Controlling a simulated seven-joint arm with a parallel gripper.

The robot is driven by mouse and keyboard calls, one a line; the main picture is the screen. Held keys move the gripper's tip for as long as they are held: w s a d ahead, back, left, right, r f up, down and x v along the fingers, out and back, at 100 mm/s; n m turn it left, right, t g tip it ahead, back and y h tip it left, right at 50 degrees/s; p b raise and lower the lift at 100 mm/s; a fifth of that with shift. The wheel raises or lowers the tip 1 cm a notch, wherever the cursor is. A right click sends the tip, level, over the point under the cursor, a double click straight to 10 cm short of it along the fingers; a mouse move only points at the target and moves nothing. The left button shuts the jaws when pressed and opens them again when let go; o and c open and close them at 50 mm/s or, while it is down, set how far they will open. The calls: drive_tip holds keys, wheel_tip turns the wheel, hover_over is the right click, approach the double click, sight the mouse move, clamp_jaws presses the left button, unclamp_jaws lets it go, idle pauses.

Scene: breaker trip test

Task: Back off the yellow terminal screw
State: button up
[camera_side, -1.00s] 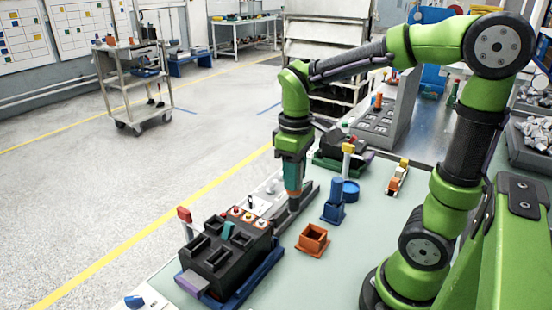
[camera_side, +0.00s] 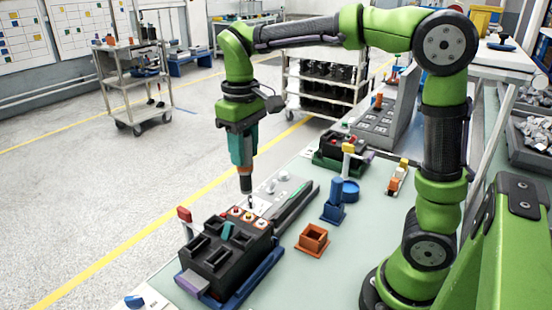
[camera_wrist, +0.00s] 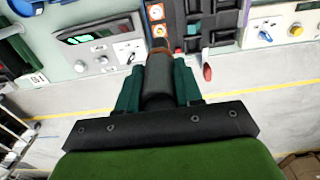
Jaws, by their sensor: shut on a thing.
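My gripper (camera_side: 243,160) has teal fingers and is shut on a dark grey driver-like tool (camera_side: 246,184), which points down. In the wrist view the tool (camera_wrist: 158,85) sits between the fingers, with an orange-brown band near its far end. A black breaker block (camera_side: 205,255) stands in a blue base (camera_side: 260,282). Orange-and-white round terminals (camera_side: 248,217) line its far edge; I cannot tell which is the yellow screw. The tool's end is close to this row in the side view; contact is unclear. Terminals (camera_wrist: 157,12) also show in the wrist view.
A grey panel with knobs (camera_side: 283,178) lies behind the block. A red-topped post (camera_side: 185,215) stands at its left. An orange open box (camera_side: 313,239) and a blue holder (camera_side: 334,208) stand to the right. The green table between them is clear.

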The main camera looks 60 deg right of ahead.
sight(247, 189)
drive_tip(key=shift+f, duration=3.1)
drive_tip(key=shift+f, duration=0.7)
drive_tip(key=shift+r, duration=0.15)
idle(0.3)
drive_tip(key=shift+r, duration=3)
